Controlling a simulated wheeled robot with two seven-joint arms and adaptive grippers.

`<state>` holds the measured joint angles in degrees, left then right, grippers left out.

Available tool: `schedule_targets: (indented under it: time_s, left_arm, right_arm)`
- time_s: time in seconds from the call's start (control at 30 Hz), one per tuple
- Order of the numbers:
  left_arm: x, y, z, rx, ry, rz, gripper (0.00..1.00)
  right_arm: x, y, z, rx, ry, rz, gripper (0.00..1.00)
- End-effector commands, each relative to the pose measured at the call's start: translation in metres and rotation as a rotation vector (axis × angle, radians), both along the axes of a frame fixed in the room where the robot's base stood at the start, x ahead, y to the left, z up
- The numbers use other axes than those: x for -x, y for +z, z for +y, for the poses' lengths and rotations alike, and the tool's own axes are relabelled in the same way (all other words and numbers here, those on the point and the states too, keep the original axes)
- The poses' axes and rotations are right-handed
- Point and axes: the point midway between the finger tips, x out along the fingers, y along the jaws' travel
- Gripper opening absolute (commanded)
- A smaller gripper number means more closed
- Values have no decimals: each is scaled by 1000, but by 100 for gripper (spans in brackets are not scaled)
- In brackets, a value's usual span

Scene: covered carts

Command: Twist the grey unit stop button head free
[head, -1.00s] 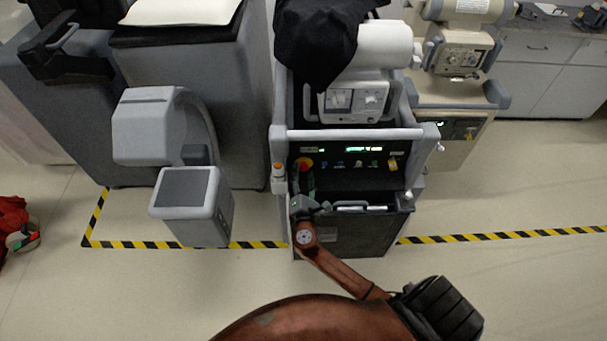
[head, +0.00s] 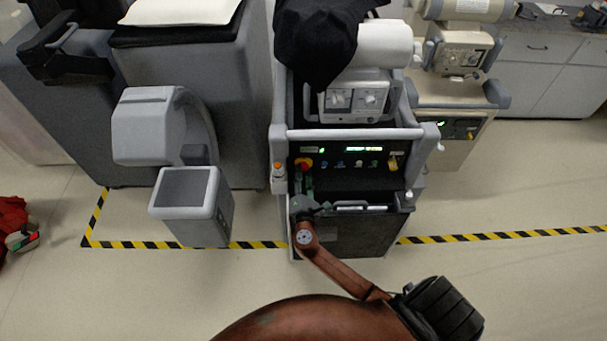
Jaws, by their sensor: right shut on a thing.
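The grey unit (head: 346,134) stands in the middle of the head view, with a black control panel on its front. The red stop button head (head: 304,162) with yellow around it is at the panel's left end. My right gripper (head: 304,177) comes up from below, in front of the panel. Its fingers are shut on the stop button head and reach its lower side. The contact itself is small and partly hidden by the fingers. My left gripper is not in view.
A black cover (head: 315,40) hangs over the unit's top left. A grey rail crosses above the panel, and an orange-topped post (head: 278,170) stands left of the button. A beige cart (head: 455,110) is at right. Striped floor tape (head: 500,235) runs across open floor.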

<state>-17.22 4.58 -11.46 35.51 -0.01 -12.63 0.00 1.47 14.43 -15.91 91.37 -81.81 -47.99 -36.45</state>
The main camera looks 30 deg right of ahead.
Motion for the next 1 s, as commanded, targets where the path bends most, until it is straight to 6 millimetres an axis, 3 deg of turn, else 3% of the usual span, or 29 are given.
schedule_targets:
  time_s: [0.6, 1.0]
  left_arm:
    - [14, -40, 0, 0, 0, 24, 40]
    - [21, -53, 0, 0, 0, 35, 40]
  right_arm:
    - [0, -4, 0, -336, -2, -204, 4]
    - [0, -1, 0, -474, -2, -289, 4]
